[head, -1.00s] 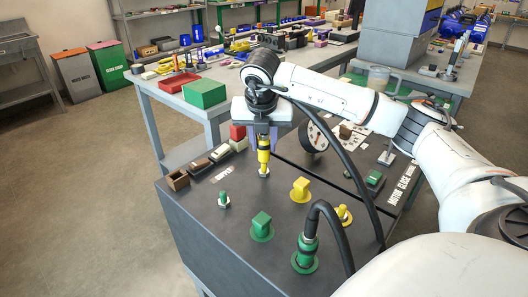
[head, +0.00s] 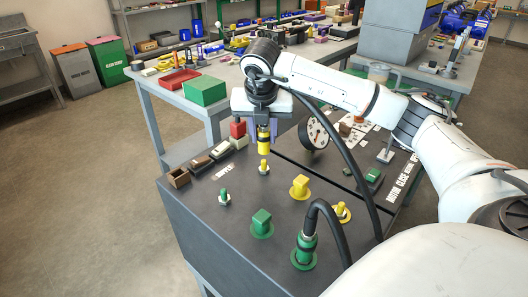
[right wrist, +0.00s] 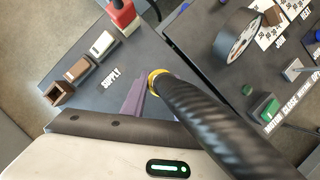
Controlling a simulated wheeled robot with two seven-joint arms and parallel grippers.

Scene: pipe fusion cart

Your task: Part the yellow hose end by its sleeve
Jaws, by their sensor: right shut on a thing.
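My right gripper (head: 264,128) is shut on the yellow hose end (head: 263,146) and holds it upright above the cart top. Below it, a small yellow fitting (head: 264,167) stands on the cart, with a visible gap between the two. In the right wrist view the yellow rim of the hose end (right wrist: 155,80) shows at the end of the thick black hose (right wrist: 205,115), beside a purple finger. The sleeve cannot be told apart from the rest of the hose end. My left gripper is not in view.
A green hose end (head: 305,250) with a black hose stands at the front of the cart top (head: 200,215). Green and yellow fittings (head: 300,187) stand nearby. Small blocks (head: 200,163), a red block (head: 238,130) and a round gauge (head: 314,134) stand close to the gripper.

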